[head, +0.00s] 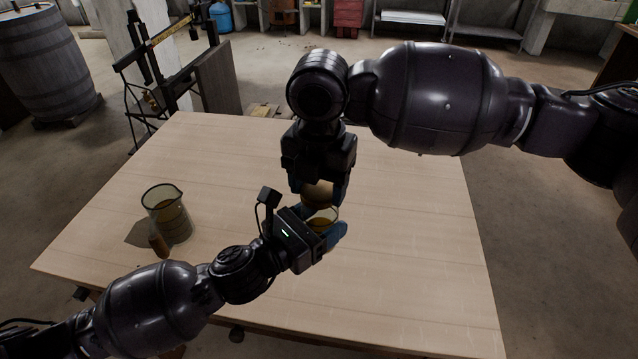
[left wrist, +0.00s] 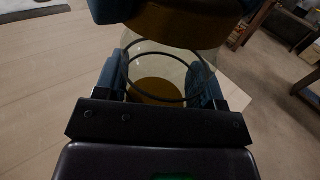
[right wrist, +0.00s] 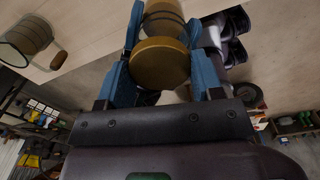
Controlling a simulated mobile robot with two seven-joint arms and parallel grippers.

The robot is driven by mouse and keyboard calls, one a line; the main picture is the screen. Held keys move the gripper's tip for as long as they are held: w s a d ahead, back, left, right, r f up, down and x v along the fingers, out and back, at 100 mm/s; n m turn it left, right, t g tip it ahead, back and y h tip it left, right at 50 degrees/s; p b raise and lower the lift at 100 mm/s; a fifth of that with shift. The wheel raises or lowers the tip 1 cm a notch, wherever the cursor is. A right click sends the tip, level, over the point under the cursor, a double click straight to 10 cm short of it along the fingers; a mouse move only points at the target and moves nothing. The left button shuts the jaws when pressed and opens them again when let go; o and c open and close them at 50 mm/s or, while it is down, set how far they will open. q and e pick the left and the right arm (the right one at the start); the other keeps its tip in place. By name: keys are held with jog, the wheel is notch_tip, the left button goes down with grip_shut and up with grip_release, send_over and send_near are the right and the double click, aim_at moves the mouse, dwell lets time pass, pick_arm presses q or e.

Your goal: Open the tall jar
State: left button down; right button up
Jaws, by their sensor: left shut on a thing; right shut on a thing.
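The tall jar (head: 321,222) is clear glass with an amber-brown content or base. My left gripper (head: 326,232) is shut around its body; in the left wrist view the glass (left wrist: 158,72) sits between the blue fingers. My right gripper (head: 318,194) comes from above and is shut on the round brown lid (head: 318,188). The lid's flat face (right wrist: 158,63) shows between its blue fingers in the right wrist view, with the jar just beyond it. The lid is at the jar's mouth; I cannot tell whether it is seated or slightly apart. Fingers hide part of the jar.
The wooden table (head: 410,230) is otherwise clear, especially right and front. A beam scale (head: 160,60) stands on the floor behind left.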

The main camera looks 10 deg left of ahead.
jog(key=shift+r, duration=0.45)
jog(key=shift+r, duration=0.35)
jog(key=shift+r, duration=0.35)
dwell(0.4)
